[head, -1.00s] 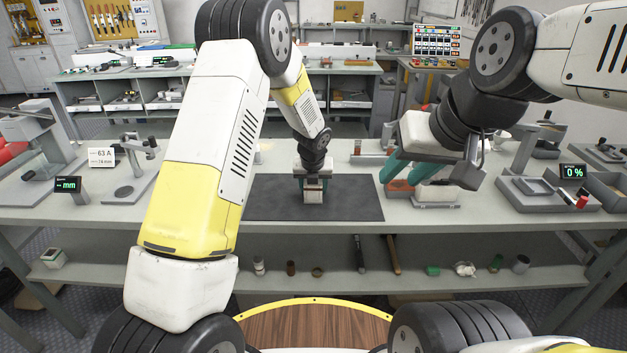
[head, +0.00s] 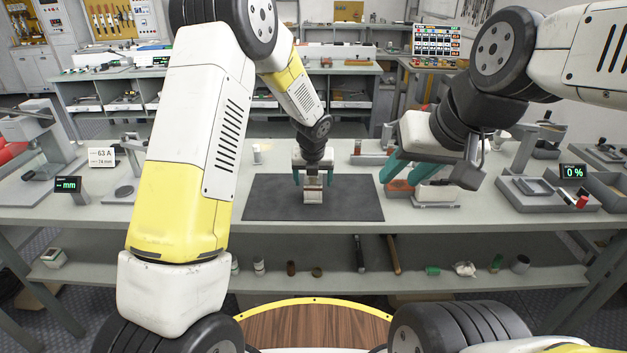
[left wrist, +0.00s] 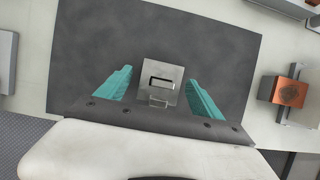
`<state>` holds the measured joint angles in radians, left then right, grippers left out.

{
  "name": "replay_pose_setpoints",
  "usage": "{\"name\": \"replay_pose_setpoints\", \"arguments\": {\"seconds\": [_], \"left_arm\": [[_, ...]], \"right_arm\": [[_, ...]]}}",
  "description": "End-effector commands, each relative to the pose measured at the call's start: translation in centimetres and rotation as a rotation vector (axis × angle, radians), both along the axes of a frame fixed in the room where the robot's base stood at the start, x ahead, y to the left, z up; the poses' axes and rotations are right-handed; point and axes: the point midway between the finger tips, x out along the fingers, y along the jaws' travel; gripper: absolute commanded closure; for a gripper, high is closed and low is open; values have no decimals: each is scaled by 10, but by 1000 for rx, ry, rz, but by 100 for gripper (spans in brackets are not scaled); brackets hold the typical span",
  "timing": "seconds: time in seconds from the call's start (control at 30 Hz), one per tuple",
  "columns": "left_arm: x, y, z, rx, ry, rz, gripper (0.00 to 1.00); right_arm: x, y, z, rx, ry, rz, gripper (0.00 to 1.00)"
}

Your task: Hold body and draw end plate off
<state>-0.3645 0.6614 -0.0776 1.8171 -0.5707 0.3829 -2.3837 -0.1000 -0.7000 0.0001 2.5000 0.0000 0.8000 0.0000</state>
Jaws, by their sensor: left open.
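The fuse body (head: 312,195) stands on the dark mat as a small pale block. In the left wrist view its pale square top plate (left wrist: 161,77) faces the camera, with a slot-like raised outline in it. My left gripper (head: 312,182) is above the fuse body with its teal fingers open, one on each side. The left wrist view shows gaps between the fingers and the plate. My right gripper (head: 432,175) hangs to the right of the mat, its teal fingers wide apart. Nothing shows held between them.
The dark mat (head: 265,205) covers the bench middle and is otherwise clear. A small tray with a pale block (head: 437,193) lies below my right gripper. An orange-topped block (left wrist: 290,92) stands right of the mat. A 0 % display (head: 573,171) stands at right.

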Motion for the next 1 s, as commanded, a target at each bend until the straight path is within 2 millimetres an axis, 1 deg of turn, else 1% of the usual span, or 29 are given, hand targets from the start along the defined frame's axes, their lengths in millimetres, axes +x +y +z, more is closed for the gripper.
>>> {"name": "replay_pose_setpoints", "arguments": {"seconds": [0.03, 0.1, 0.23, 0.33, 0.53, 0.57, 0.6, 0.67, 0.77, 0.87, 0.9, 0.93, 1.0], "left_arm": [[-3, 0, 10, -1, -2, 1, 24], [-7, 0, 19, -1, -2, 1, 24], [-12, 0, 29, 0, 0, 0, 24], [-14, 0, 33, 0, 0, -1, 24], [-14, 0, 33, 1, 1, -1, 24], [-14, 0, 33, 1, 1, -1, 28], [-14, 1, 33, 0, 1, 2, 34], [-15, 2, 35, -6, 0, 18, 34], [-19, 9, 47, -40, -2, 95, 34], [-27, 21, 66, -101, -3, 235, 34], [-32, 27, 74, -132, -2, 309, 34], [-35, 32, 77, -156, 5, 371, 34], [-40, 42, 76, -214, 37, 541, 34]], "right_arm": [[0, 0, 0, 0, 0, 0, 64], [0, 0, 0, 0, 0, 0, 64], [0, 0, 0, 0, 0, 0, 64], [0, 0, 0, 0, 0, 0, 64], [0, 0, 0, 0, 0, 0, 64], [0, 0, 0, 0, 0, 0, 64], [0, 0, 0, 0, 0, 0, 64], [0, 0, 0, 0, 0, 0, 64], [0, 0, 0, 0, 0, 0, 64], [0, 0, 0, 0, 0, 0, 64], [0, 0, 0, 0, 0, 0, 64], [0, 0, 0, 0, 0, 0, 64], [0, 0, 0, 0, 0, 0, 64]]}}
